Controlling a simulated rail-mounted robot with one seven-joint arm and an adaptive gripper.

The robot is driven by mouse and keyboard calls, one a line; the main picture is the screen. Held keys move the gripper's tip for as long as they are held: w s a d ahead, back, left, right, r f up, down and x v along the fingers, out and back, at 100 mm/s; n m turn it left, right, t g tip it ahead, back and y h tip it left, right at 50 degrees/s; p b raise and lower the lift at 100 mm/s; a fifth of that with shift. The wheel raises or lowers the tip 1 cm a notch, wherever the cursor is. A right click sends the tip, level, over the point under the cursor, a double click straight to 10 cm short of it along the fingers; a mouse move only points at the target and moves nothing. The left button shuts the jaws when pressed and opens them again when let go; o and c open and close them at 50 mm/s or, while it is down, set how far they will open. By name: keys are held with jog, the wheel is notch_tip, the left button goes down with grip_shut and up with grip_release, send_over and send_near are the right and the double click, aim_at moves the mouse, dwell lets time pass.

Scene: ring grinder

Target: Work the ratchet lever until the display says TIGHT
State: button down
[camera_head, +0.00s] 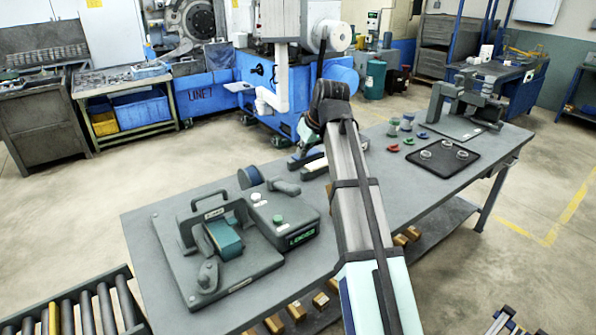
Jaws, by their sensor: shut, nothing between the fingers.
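The clamping device (262,264) sits on the near left part of the grey bench, with a dark arched handle (209,211) over a teal block (224,236). A grey box on its right side carries a small display (302,238) with green letters that look like LOOSE. A short grey lever (284,187) sticks out at the box's back, and a knobbed grey part (208,275) stands at the front left. I cannot tell which is the ratchet lever. My gripper (303,156) is shut and empty beyond the device, apart from it. Its fingers are small and partly hidden.
A blue-faced spool (250,177) stands behind the device. Farther right on the bench are red, green and blue small parts, a black tray (443,161) with clear rings, and a grey fixture (466,102). A roller conveyor (85,310) lies at lower left.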

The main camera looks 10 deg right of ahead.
jog(key=p, duration=0.2)
send_over(292, 186)
jog(key=f, duration=0.8)
jog(key=shift+s+d+f, duration=0.2)
jog(key=shift+s+f, duration=0.1)
jog(key=shift+f, duration=0.05)
jog(key=shift+s+d+f+p, duration=0.1)
jog(key=shift+s+f+p, duration=0.2)
jog(key=shift+f, duration=0.25)
jog(key=shift+s+d+f+p, duration=0.15)
jog(key=shift+f+p, duration=0.15)
jog(key=shift+f, duration=0.2)
jog(key=shift+s+f, duration=0.15)
jog(key=shift+f, duration=0.65)
